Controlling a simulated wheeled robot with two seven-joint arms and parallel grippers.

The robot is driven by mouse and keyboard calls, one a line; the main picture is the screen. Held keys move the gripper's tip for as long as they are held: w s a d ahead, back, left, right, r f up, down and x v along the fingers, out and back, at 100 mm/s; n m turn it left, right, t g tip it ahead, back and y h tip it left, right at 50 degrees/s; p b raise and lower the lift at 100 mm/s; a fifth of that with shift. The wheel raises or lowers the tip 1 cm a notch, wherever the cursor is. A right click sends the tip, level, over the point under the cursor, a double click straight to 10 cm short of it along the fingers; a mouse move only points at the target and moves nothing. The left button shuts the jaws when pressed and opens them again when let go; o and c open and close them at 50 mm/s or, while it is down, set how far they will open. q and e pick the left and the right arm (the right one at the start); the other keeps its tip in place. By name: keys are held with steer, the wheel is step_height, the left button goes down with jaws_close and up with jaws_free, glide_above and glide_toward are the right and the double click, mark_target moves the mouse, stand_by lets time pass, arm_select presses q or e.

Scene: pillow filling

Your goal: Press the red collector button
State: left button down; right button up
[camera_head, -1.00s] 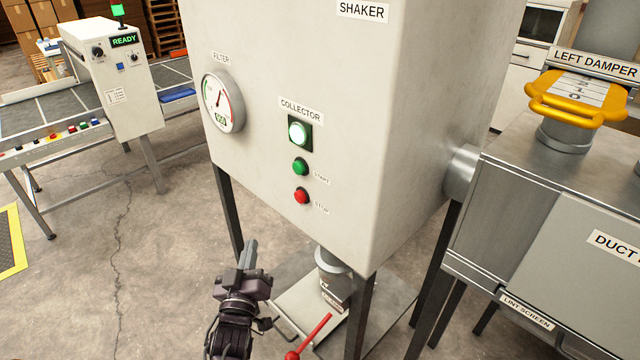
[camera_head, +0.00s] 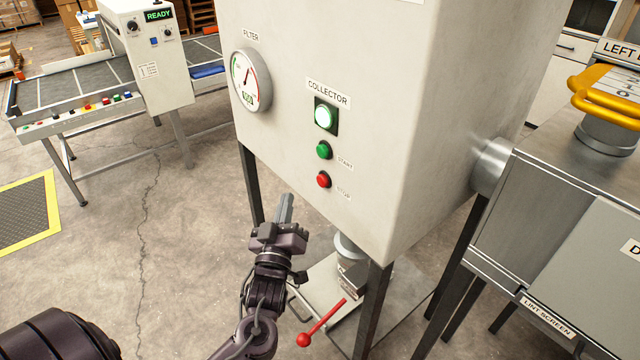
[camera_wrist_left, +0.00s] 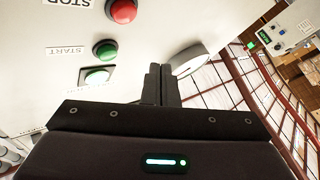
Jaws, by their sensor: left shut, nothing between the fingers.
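My right gripper is not in view.
A round filter gauge (camera_head: 250,80) sits on the cabinet's left. Below the cabinet are its dark legs, a canister (camera_head: 350,270) and a red-handled lever (camera_head: 322,322). A duct box (camera_head: 540,210) stands at right. A conveyor (camera_head: 75,90) is at back left, with open floor before it.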

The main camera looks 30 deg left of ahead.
mark_target(317, 178)
arm_select(q)
steer(key=shift+w+d+b, duration=0.25)
steer(key=shift+w+d, duration=0.1)
steer(key=shift+w, duration=0.55)
steer(key=shift+w+d+b, duration=0.2)
steer(key=shift+w+d, duration=0.2)
steer(key=shift+w, duration=0.5)
steer(key=shift+w+d+b, duration=0.25)
steer(key=shift+w+d, duration=0.1)
steer(key=shift+w, duration=0.55)
steer(key=shift+w, duration=0.15)
steer(key=shift+w+d, duration=0.15)
steer(key=shift+w, duration=0.1)
steer(key=shift+w+d, duration=0.2)
steer(key=shift+w, duration=0.25)
stand_by(0.6)
steer(key=shift+s, duration=0.1)
steer(key=shift+s+a, duration=0.35)
steer(key=shift+s, duration=0.4)
